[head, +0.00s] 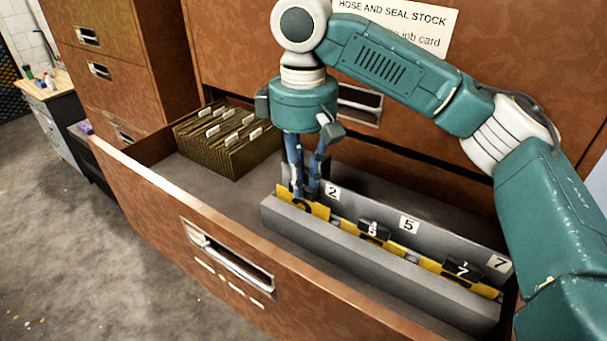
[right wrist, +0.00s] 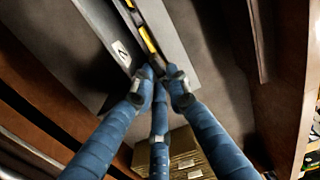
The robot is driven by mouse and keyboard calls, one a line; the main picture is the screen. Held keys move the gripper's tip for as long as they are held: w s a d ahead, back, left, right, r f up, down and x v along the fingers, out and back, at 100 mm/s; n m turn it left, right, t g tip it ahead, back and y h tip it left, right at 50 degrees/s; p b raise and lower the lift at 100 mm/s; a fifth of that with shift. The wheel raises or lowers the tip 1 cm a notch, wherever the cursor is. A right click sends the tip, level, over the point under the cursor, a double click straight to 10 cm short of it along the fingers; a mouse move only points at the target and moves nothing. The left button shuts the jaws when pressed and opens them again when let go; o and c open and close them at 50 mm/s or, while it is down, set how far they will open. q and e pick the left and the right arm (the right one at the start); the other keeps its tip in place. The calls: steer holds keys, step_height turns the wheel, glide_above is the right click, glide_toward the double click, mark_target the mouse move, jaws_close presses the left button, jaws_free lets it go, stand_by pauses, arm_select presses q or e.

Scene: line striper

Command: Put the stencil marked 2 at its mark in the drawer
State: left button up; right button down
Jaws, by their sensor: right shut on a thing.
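My right gripper (head: 305,190) is above the left end of the grey rack in the open drawer, pointing down. It is shut on the yellow stencil marked 2 (head: 318,210), whose black figure is partly hidden. The stencil stands at the left end of the rack slot, next to the white mark 2 (head: 333,191); its lower part is hidden behind the rack's front wall (head: 375,262). I cannot tell if it is fully seated. In the right wrist view, the gripper's blue fingers (right wrist: 161,84) close together over the rack. My left gripper is not in view.
Other yellow stencils with black handles stand in the rack near mark 5 (head: 409,224) and mark 7 (head: 498,263). Brown folders (head: 228,140) fill the drawer's back left. The drawer floor (head: 215,192) is clear beside the rack. The drawer front (head: 160,205) is a raised edge.

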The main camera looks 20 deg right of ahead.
steer(key=shift+f, duration=0.35)
steer(key=c, duration=1.3)
jaws_free()
steer(key=shift+r, duration=3.55)
steer(key=shift+f, duration=0.1)
